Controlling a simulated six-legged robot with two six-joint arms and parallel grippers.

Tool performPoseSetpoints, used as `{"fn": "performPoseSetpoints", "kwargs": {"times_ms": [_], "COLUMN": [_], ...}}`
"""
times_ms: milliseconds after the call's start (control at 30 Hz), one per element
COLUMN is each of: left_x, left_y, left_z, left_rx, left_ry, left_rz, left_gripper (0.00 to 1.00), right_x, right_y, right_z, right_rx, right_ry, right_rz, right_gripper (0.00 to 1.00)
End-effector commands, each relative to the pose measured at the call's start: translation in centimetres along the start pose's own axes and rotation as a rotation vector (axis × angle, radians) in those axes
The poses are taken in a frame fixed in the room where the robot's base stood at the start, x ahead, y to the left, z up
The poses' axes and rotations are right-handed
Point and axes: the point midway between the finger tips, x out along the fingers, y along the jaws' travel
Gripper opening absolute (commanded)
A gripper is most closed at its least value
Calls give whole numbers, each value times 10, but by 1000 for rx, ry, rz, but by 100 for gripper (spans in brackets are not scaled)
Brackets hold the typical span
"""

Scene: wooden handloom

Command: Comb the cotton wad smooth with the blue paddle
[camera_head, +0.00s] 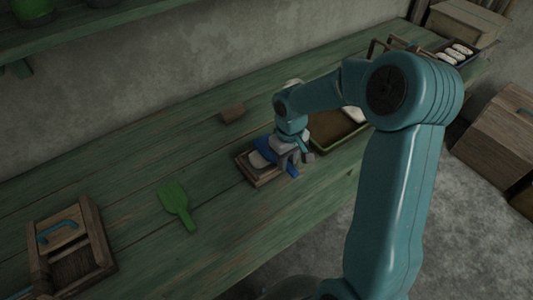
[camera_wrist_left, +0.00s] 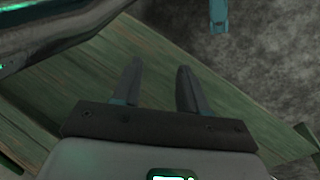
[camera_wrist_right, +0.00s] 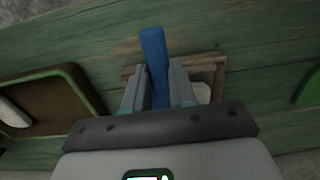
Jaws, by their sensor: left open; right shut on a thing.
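The blue paddle (camera_head: 265,148) is in my right gripper (camera_head: 300,160), over a small wooden tray (camera_head: 266,182) on the green bench. In the right wrist view the gripper (camera_wrist_right: 158,80) is shut on the blue paddle's handle (camera_wrist_right: 153,45). The off-white cotton wad (camera_head: 257,159) lies in the tray and shows beside the paddle; the gripper and paddle partly hide it. A pale bit of it shows beside the fingers in the right wrist view (camera_wrist_right: 203,92). My left gripper (camera_wrist_left: 160,90) is open and empty, with the bench behind it; the head view does not show it.
A green paddle (camera_head: 178,205) lies on the bench to the left. A wooden frame with a blue handle (camera_head: 60,232) stands at far left. A brown block (camera_head: 232,112) lies behind the tray. A green-rimmed tray (camera_head: 335,137) with white material stands close on the right.

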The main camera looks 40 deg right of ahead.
Motion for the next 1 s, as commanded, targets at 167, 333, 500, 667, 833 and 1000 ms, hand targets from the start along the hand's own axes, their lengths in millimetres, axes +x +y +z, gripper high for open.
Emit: {"fn": "performPoseSetpoints", "kwargs": {"times_ms": [167,333,500,667,833,1000], "left_x": [-2,-2,-2,3,7,10], "left_y": [1,1,1,-1,-3,-4], "left_z": [0,0,0,0,0,0], "left_rx": [0,0,0,0,0,0], "left_ry": [0,0,0,0,0,0], "left_rz": [0,0,0,0,0,0], "left_gripper": [43,43,43,43,43,43], "right_x": [1,2,2,2,2,1], "right_y": [15,18,17,4,-15,-30], "right_z": [0,1,1,0,1,1], "right_rx": [3,0,0,-4,-5,-3], "right_ry": [-2,-3,-3,-3,-3,-3], "right_rz": [0,0,0,-1,0,0], "right_gripper": [0,0,0,0,0,0]}}
